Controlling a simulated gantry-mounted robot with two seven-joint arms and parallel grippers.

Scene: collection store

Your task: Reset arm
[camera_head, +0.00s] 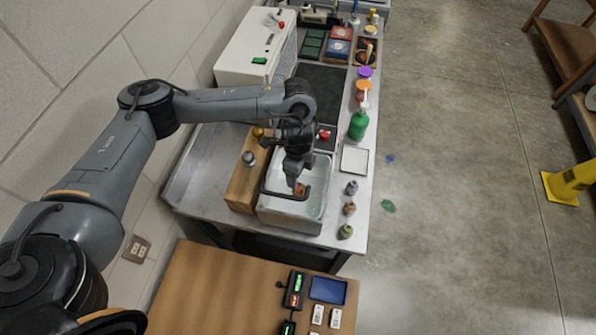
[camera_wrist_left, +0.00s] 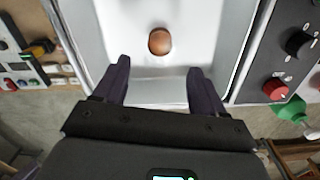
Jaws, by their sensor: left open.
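My left arm (camera_head: 225,103) reaches in from the left over the counter. Its gripper (camera_head: 286,190) points down over a white basin (camera_head: 290,220). In the left wrist view the two dark fingers (camera_wrist_left: 158,70) are wide apart with nothing between them. A small brown rounded object (camera_wrist_left: 160,41) lies on the basin floor, just beyond the fingertips in that view. It also shows in the head view as a brown spot (camera_head: 299,189) by the gripper. My right gripper is not in view.
A wooden block (camera_head: 248,180) stands left of the basin. A green bottle (camera_head: 357,125) and several small jars (camera_head: 349,208) line the counter's right side. A white box (camera_head: 257,50) stands behind. A brown table (camera_head: 215,285) is in front; open floor lies right.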

